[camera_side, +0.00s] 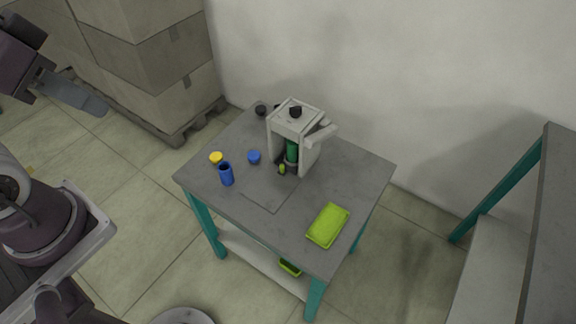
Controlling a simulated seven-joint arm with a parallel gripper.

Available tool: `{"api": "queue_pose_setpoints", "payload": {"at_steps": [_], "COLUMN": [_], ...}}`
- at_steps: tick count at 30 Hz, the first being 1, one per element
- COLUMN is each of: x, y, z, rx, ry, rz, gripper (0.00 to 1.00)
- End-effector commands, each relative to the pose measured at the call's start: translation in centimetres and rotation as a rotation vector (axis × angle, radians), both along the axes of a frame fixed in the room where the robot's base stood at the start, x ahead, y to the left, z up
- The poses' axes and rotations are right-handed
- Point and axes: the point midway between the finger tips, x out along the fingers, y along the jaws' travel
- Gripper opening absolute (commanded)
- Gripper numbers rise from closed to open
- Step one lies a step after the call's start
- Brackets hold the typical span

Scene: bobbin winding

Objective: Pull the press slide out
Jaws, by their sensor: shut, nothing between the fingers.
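The press (296,130) is a pale upright frame with a black knob on top and a lever at its right side. It stands toward the back of the grey work table (340,172). A green cylinder (292,150) stands inside the frame. A small dark and green part (283,168) shows at the foot of the press opening; I cannot tell whether it is the slide. My gripper (98,106) is at the upper left, shut and empty, well away from the table and the press.
A blue cup (226,174), a yellow cap (216,157) and a blue cap (254,157) lie left of the press. A black round part (261,110) is behind them. A lime tray (328,225) is at the front right. Stacked boxes (150,50) stand behind, left. The table's front middle is clear.

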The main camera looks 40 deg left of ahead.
Motion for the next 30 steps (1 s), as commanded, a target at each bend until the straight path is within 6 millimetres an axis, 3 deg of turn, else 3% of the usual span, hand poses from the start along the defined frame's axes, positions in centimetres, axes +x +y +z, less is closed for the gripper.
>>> {"api": "queue_pose_setpoints", "payload": {"at_steps": [12,16,17,19,23,26,29,30], "x": [0.0,1.2,2.1,5.7,14.6,20.9,26.0,27.5], "y": [0.0,0.0,0.0,-0.1,-0.6,-1.4,-2.5,-3.0], "z": [0.0,0.1,0.1,-0.1,-2.9,-7.4,-13.9,-17.0], "rx": [0.0,-0.003,-0.005,-0.01,-0.017,-0.015,-0.009,-0.006], "ry": [0.0,0.007,0.013,0.027,0.046,0.058,0.07,0.075], "rz": [0.0,0.003,0.005,0.013,0.033,0.043,0.044,0.042], "gripper": [0.0,0.24,0.29,0.29,0.29,0.29,0.29,0.29]}}
